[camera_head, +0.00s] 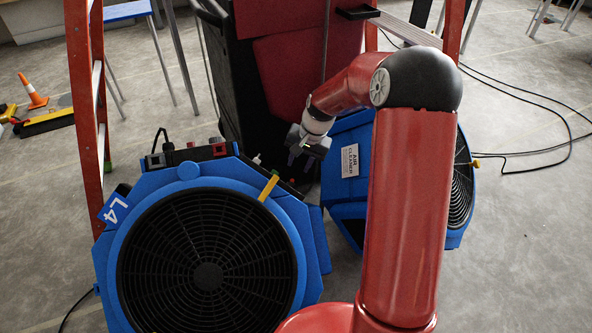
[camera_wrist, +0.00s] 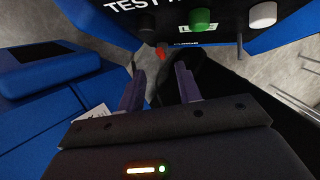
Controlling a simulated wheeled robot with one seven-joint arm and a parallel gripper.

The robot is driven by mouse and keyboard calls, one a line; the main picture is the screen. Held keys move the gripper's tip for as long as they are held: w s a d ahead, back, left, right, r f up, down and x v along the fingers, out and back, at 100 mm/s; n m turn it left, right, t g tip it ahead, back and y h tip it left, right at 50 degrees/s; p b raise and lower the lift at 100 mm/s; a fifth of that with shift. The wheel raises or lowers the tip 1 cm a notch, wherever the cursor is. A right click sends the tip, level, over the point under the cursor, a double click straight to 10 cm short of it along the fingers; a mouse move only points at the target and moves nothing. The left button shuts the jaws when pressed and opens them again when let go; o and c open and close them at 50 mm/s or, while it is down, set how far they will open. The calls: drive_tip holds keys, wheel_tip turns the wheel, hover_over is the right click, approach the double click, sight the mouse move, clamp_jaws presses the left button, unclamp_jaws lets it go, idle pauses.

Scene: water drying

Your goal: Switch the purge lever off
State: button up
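No lever in view carries a readable purge label, so I cannot tell for sure which one is the purge lever. A yellow lever-like bar (camera_head: 268,187) stands at the upper right rim of the blue L4 fan unit (camera_head: 112,270). A black upright handle (camera_head: 160,141) stands on its top left panel. My gripper (camera_head: 295,156) is in the air at the right of this unit's top, apart from the yellow bar. In the wrist view my gripper (camera_wrist: 160,88) has its fingers apart with nothing between them. A small red-tipped part (camera_wrist: 160,51) shows beyond them.
In the wrist view a black panel with "TEST" lettering carries a green knob (camera_wrist: 203,18) and a white knob (camera_wrist: 263,14). A second blue air cleaner (camera_head: 345,205) stands close at the right. A red-and-black cart (camera_head: 285,60) and an orange ladder (camera_head: 88,110) stand behind.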

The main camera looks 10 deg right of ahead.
drive_tip(key=x, duration=0.7)
drive_tip(key=shift+a+f, duration=0.1)
drive_tip(key=shift+f, duration=0.2)
drive_tip(key=shift+c, duration=0.4)
clamp_jaws()
drive_tip(key=shift+f+b, duration=0.1)
drive_tip(key=shift+b, duration=0.2)
